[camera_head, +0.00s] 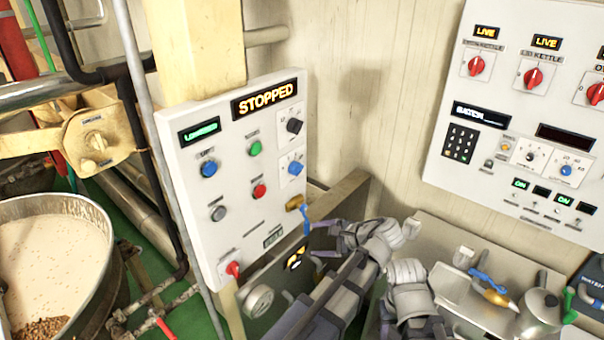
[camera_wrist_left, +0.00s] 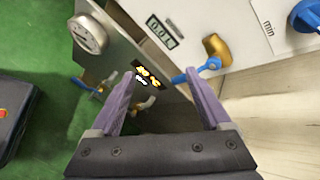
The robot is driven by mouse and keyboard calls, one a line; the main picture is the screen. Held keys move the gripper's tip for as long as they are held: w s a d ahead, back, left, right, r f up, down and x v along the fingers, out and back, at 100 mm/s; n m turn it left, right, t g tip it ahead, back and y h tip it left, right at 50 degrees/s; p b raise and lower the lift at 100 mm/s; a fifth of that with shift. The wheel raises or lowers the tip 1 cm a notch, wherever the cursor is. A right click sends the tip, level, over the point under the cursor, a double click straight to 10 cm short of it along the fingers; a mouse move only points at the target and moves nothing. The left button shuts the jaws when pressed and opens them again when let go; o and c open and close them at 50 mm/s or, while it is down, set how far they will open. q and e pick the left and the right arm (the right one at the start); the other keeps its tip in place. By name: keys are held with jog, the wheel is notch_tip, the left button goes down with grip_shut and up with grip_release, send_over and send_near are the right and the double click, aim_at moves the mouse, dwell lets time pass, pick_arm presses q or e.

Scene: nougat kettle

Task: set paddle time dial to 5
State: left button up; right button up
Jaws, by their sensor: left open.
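The white control panel (camera_head: 230,200) stands left of centre in the head view, with a "STOPPED" display (camera_head: 265,98). On its right side are a black knob (camera_head: 294,126) and, below it, a blue dial (camera_head: 294,168). Part of a blue dial (camera_wrist_left: 306,15) shows at the top right in the left wrist view, beside a plate reading "min". Its pointer setting is too small to read. My left gripper (camera_head: 330,235) is open and empty, below and right of the blue dial. Its spread fingers (camera_wrist_left: 158,78) show in the wrist view. My right gripper (camera_head: 410,275) is right of it; its jaws are unclear.
A brass-ended blue lever (camera_head: 296,203) juts out near the panel's lower right edge, close to my left gripper. A round gauge (camera_head: 258,300) is below. A second panel (camera_head: 530,120) is at right. A kettle of pale mix (camera_head: 50,260) stands at left.

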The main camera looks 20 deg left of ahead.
aim_at(301, 171)
pick_arm(q)
jog(key=w+a+r+m+t+y, duration=0.25)
jog(key=w+r+m+y, duration=0.55)
jog(key=r, duration=0.5)
jog(key=shift+w+a+f+n+h, duration=0.15)
jog(key=shift+w+a+n, duration=0.3)
jog(key=shift+a, duration=0.7)
jog(key=shift+w+a+n+h, duration=0.25)
jog(key=shift+w+a, duration=0.45)
jog(key=shift+a, duration=0.4)
jog(key=shift+w+a+f+n+h, duration=0.1)
jog(key=shift+w+a+n+h, duration=0.15)
jog(key=shift+w+a, duration=0.6)
jog(key=shift+s+a, duration=0.3)
jog(key=shift+s, duration=0.05)
grip_shut()
